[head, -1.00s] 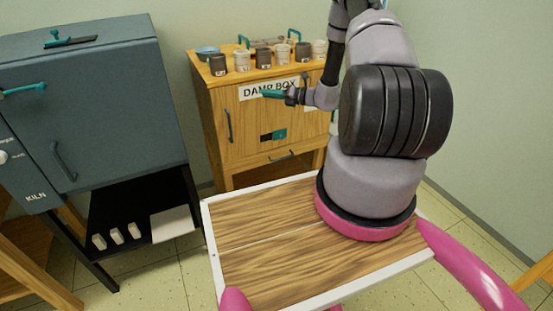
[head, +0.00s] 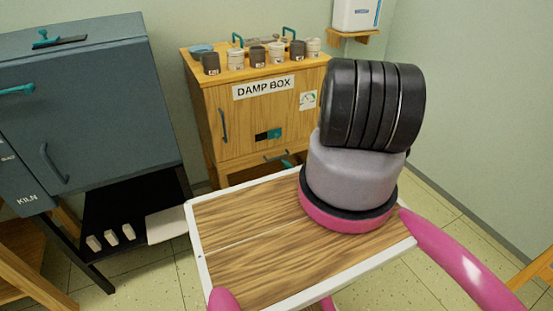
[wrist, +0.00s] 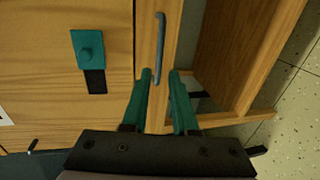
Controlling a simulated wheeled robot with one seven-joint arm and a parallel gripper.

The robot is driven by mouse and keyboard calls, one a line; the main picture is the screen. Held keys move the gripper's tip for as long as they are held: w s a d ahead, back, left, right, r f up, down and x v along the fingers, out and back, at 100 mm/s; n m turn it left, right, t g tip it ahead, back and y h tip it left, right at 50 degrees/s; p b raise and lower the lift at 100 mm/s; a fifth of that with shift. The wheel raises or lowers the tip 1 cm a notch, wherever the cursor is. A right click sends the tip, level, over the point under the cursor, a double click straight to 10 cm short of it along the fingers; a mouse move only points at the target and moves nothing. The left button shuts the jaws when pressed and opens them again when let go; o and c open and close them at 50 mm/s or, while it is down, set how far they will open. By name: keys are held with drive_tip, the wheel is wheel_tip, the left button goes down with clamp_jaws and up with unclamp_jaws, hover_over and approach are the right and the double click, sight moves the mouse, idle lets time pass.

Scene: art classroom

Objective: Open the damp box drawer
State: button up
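The damp box (head: 215,110) is a wooden cabinet with a "DAMP BOX" label, at the back middle of the head view. Its low drawer (head: 245,166) looks shut, with a grey bar handle (head: 276,155). In the wrist view the handle (wrist: 160,45) runs up the picture on the narrow drawer front (wrist: 147,40). My gripper (wrist: 160,73) is open, its two teal fingers apart and empty. The fingertips lie near the handle's lower end in the picture; contact cannot be told. In the head view only a bit of teal gripper (head: 287,163) shows beside the handle; my arm hides the rest.
Several cups (head: 257,54) stand on top of the damp box. Its door has a handle (head: 224,126) and a teal slide latch (wrist: 90,50). A kiln (head: 85,100) stands at the left, with a shelf of small white blocks below. Open shelf space lies below the drawer.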

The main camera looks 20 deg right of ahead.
drive_tip(key=x, duration=0.9)
drive_tip(key=shift+w, duration=0.15)
clamp_jaws()
idle(1.0)
